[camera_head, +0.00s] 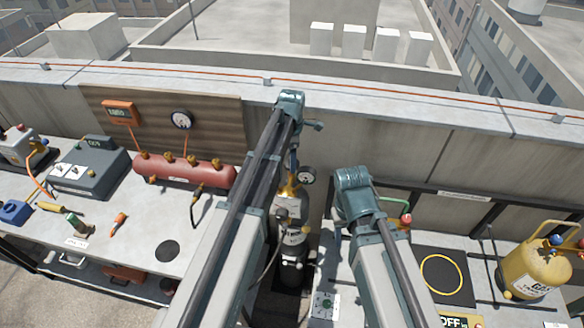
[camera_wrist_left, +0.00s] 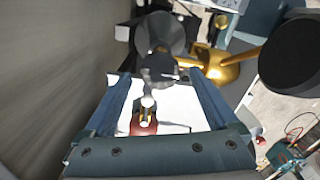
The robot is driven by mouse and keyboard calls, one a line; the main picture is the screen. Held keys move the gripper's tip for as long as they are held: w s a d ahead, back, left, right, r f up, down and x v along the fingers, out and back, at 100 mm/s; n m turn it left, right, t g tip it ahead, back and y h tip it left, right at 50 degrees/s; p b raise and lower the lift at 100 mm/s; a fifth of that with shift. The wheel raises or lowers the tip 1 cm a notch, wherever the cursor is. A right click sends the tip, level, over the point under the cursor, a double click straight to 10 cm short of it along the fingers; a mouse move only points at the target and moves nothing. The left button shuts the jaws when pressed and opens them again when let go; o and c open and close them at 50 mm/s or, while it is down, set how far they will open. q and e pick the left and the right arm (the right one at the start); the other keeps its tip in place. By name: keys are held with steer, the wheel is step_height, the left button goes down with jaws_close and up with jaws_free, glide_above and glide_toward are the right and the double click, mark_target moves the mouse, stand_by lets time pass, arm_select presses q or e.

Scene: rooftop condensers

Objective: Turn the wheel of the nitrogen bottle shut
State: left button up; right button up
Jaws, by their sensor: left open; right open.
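The nitrogen bottle (camera_head: 290,213) appears to be the grey cylinder standing in the gap between the two benches, with a brass valve (camera_head: 290,190) and a round gauge (camera_head: 308,176) at its top. My left gripper (camera_head: 293,165) points down just above the valve, partly hidden by its own arm. In the left wrist view its two blue fingers (camera_wrist_left: 160,88) are spread, with nothing clamped between them. A dark knob-like part (camera_wrist_left: 159,66) lies beyond the fingertips beside brass fittings (camera_wrist_left: 226,68); I cannot tell whether it is the wheel. My right gripper (camera_head: 343,222) is largely hidden behind its arm, over the right bench.
A red manifold (camera_head: 185,170) and a grey case (camera_head: 89,172) sit on the left bench. A yellow tank (camera_head: 538,270) and a dark mat (camera_head: 425,262) are on the right bench. A concrete parapet (camera_head: 390,145) runs close behind the bottle.

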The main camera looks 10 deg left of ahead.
arm_select(q)
steer(key=shift+f+b, duration=0.35)
steer(key=shift+f, duration=0.35)
steer(key=c, duration=1.4)
